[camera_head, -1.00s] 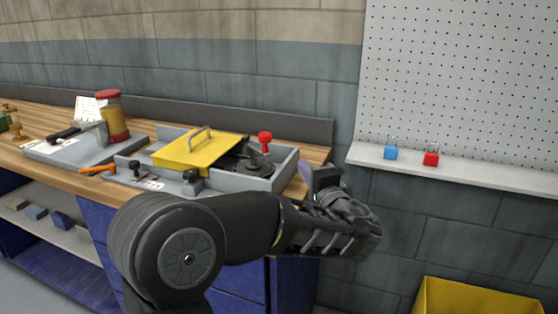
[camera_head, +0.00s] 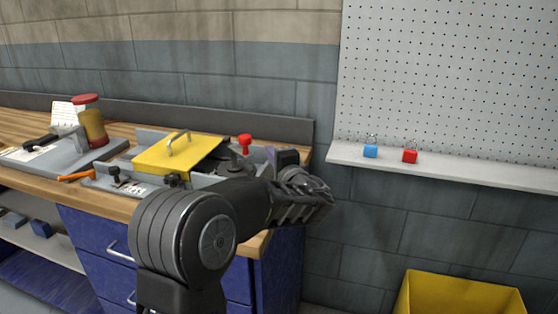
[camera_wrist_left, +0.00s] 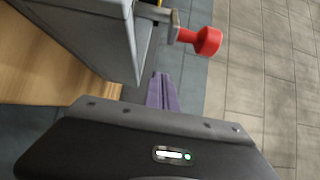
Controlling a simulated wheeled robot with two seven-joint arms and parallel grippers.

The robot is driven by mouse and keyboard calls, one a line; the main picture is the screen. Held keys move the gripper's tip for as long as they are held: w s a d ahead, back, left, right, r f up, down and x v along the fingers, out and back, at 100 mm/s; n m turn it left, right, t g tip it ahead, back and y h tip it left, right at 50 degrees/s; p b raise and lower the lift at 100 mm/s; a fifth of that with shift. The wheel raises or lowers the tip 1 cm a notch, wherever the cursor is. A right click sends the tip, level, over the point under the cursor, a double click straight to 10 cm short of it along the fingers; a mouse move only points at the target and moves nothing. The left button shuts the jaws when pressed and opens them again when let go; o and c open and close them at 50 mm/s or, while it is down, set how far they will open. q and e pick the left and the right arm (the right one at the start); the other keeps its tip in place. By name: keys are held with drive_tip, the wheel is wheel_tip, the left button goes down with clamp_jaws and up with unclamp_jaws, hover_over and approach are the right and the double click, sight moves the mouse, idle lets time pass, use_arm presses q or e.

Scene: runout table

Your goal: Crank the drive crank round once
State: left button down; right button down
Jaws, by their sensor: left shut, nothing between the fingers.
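A red knob (camera_head: 244,140), which looks like the drive crank's handle, stands at the right end of a grey open-topped housing (camera_head: 154,140) on the bench. In the left wrist view the red knob (camera_wrist_left: 208,40) sticks out on a short grey stem beyond a grey wall (camera_wrist_left: 110,30). My left gripper (camera_head: 271,155) is at the housing's right end, partly hidden by my own wrist. In the left wrist view its purple fingers (camera_wrist_left: 160,90) are together and empty, apart from the knob. My right gripper is not in view.
A yellow cover with a handle (camera_head: 170,155) lies over the housing. An orange-handled lever (camera_head: 76,176) is at its front left. A red-topped cylinder (camera_head: 90,122) stands further left. Blue and red padlocks (camera_head: 409,156) sit on the wall shelf. A yellow bin (camera_head: 460,295) is at lower right.

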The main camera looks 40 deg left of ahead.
use_arm(q)
drive_tip(key=shift+s+a, duration=0.25)
drive_tip(key=shift+s, duration=0.75)
drive_tip(key=shift+s+a, duration=0.25)
drive_tip(key=shift+s, duration=0.7)
